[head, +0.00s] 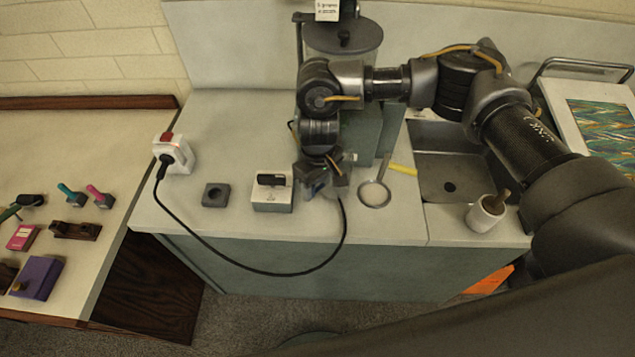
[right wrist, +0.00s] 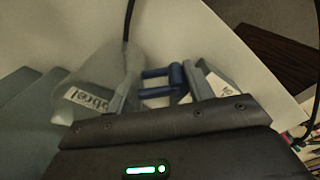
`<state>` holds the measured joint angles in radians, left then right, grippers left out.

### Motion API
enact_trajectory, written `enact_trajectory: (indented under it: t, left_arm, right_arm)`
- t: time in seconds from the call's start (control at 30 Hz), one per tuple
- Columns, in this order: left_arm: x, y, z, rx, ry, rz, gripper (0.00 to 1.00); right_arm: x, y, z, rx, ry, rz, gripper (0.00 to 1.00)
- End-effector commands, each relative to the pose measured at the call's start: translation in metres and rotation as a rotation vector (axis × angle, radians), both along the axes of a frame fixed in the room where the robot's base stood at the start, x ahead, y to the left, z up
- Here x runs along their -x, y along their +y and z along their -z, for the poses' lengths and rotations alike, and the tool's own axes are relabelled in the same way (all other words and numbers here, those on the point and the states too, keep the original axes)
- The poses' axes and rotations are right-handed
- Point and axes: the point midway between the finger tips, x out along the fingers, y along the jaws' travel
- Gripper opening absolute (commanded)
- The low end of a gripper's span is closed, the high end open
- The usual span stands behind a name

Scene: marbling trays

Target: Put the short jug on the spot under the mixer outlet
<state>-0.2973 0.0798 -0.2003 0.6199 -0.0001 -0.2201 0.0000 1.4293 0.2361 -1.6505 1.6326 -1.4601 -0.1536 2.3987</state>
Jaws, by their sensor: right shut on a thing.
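My right gripper (head: 325,177) is low over the counter in front of the mixer (head: 345,42). In the right wrist view my right gripper (right wrist: 165,92) is shut on the blue handle (right wrist: 158,74) of a pale, cloudy jug (right wrist: 105,72) with a white label. In the head view the jug is mostly hidden behind the gripper. I cannot tell whether its base touches the counter. The mixer is a tall grey cylinder on a grey body. Its outlet and the spot under it are hidden behind my right arm. My left gripper is not in view.
A white box with a dark top (head: 272,192) stands just left of the gripper. A round dish (head: 374,195) lies just right, before the sink (head: 450,187). A black cable (head: 240,268) hangs over the counter's front edge. A dark square block (head: 215,195) sits farther left.

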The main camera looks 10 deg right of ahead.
Motion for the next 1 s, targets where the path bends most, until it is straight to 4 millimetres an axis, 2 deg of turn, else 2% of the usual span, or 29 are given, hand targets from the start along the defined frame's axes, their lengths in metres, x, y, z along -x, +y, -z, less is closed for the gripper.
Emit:
enact_trajectory:
  t: [0.13,0.5,0.53,0.67,1.0]
  left_arm:
    - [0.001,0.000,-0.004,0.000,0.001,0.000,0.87]
    - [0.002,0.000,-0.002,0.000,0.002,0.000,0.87]
    - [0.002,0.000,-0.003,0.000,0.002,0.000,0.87]
    - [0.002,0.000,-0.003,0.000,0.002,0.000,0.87]
    - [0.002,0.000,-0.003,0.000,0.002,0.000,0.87]
  right_arm:
    - [-0.001,0.001,0.010,-0.002,-0.003,0.001,0.17]
    - [-0.001,0.001,0.014,-0.002,-0.003,0.001,0.17]
    - [-0.001,0.001,0.014,-0.001,-0.004,0.001,0.56]
    - [-0.001,0.001,0.014,-0.001,-0.003,0.001,0.73]
    - [-0.001,0.000,0.010,-0.001,-0.004,0.000,0.74]
